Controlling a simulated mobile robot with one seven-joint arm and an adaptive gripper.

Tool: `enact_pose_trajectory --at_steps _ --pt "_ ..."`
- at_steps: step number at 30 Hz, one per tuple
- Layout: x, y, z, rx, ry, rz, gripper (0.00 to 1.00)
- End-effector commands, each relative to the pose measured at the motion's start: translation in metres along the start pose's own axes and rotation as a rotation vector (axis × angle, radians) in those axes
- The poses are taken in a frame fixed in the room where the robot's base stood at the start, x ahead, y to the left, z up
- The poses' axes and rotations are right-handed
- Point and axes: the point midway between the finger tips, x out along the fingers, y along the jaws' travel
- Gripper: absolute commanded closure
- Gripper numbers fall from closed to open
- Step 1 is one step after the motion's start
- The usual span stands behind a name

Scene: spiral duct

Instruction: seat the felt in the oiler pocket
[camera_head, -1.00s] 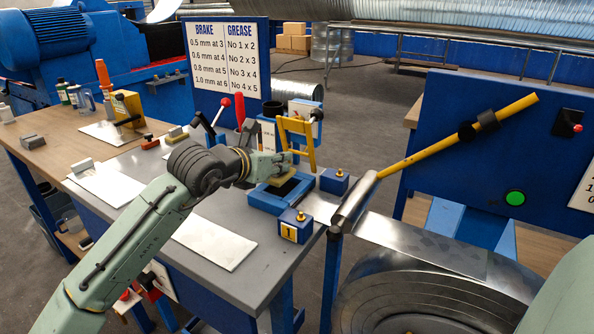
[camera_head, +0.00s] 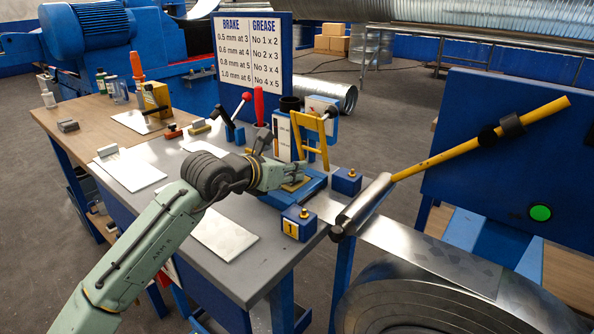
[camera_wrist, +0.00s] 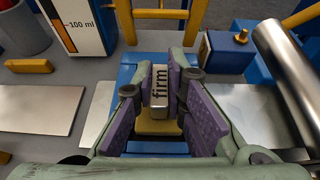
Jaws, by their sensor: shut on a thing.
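My gripper (camera_wrist: 160,95) is shut on a small grey metal block marked "firm" (camera_wrist: 159,90). A tan, felt-like pad (camera_wrist: 160,127) shows just below the block. I take block and pad as the felt piece. Beneath lies the blue oiler body (camera_wrist: 130,72), which also shows in the head view (camera_head: 305,192) at the bench's near right corner. In the head view my gripper (camera_head: 301,171) is low over it, and the tan pad (camera_head: 294,184) shows at its middle. The fingers and pad hide the pocket, so I cannot tell whether the pad is inside it.
A yellow frame (camera_head: 315,132) stands upright behind the blue body. Blue blocks with brass knobs stand beside it, one marked "1" (camera_head: 298,224) and another (camera_head: 347,181). A metal roller (camera_head: 362,207) lies to the right.

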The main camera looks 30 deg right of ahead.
Motion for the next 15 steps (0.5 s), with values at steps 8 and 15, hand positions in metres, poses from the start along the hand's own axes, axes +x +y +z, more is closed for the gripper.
enact_pose_trajectory --at_steps 8,15 --pt "0.0012 -0.0003 -0.0024 0.0 0.0 0.0 0.87" --pt "0.0009 -0.0004 -0.0014 0.0 0.0 0.0 0.71"
